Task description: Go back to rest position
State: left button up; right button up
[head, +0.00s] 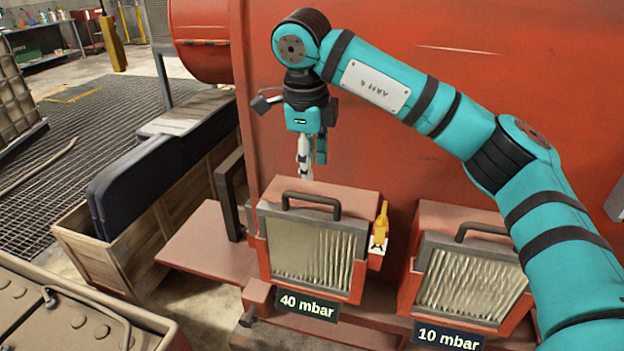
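My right arm comes in from the right, and its teal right gripper (311,170) points down in front of the red engine wall. It is above and behind the top of the left filter unit (318,262). One finger looks pale and the other teal; the fingertips are small and partly hidden, so I cannot tell whether they are open or shut. I see nothing clearly held. My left gripper is not in view.
The left filter is labelled 40 mbar (306,304); a right filter (466,285) is labelled 10 mbar (449,337). Both have dark top handles. A yellow lever (381,222) stands between them. A wooden crate (120,268) with dark cases stands left. Grated floor (95,130) lies beyond.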

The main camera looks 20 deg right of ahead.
jog(key=shift+s+a+r, duration=0.1)
jog(key=shift+r, duration=0.7)
